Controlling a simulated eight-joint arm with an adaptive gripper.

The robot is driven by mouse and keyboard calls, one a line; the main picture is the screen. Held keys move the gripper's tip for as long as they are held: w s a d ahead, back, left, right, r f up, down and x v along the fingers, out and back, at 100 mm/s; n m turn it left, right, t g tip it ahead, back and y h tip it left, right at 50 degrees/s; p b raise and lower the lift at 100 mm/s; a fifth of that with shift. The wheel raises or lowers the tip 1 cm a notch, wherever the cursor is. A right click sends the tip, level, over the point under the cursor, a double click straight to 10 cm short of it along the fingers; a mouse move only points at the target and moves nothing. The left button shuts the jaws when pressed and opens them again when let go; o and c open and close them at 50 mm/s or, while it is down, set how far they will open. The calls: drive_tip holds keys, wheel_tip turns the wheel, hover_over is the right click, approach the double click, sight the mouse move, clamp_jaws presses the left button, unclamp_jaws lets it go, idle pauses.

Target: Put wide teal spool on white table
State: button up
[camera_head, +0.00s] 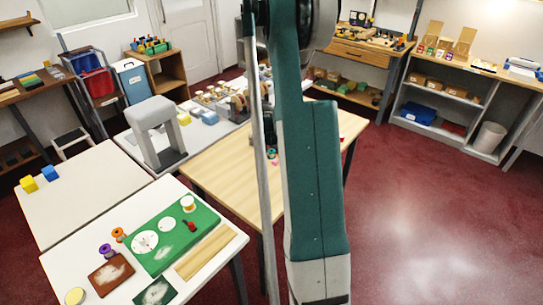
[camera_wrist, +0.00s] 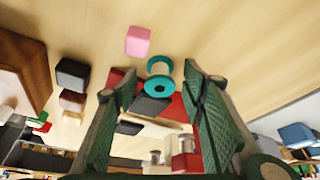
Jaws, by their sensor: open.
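The teal spool (camera_wrist: 160,80), with teal flanges and a pale core, is on the light wooden table (camera_head: 212,168), just ahead of my gripper (camera_wrist: 160,88) in the wrist view. My gripper is open, one green finger to each side of the spool's line, with nothing held. I cannot tell if the fingertips reach around it. In the head view my arm hides most of the gripper, and I cannot clearly make out the spool. A white table (camera_head: 62,256) stands at the front left in the head view.
A pink block (camera_wrist: 138,40) and dark blocks (camera_wrist: 72,73) lie near the spool. The white table bears a green board (camera_head: 172,236), small spools (camera_head: 106,250) and a wooden strip (camera_head: 206,251). A grey arch (camera_head: 155,125) stands behind. Red floor is clear at right.

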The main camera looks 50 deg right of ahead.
sight(271, 151)
idle(0.6)
drive_tip(key=c, duration=0.9)
drive_tip(key=shift+r+p, duration=0.7)
drive_tip(key=shift+r, duration=4.25)
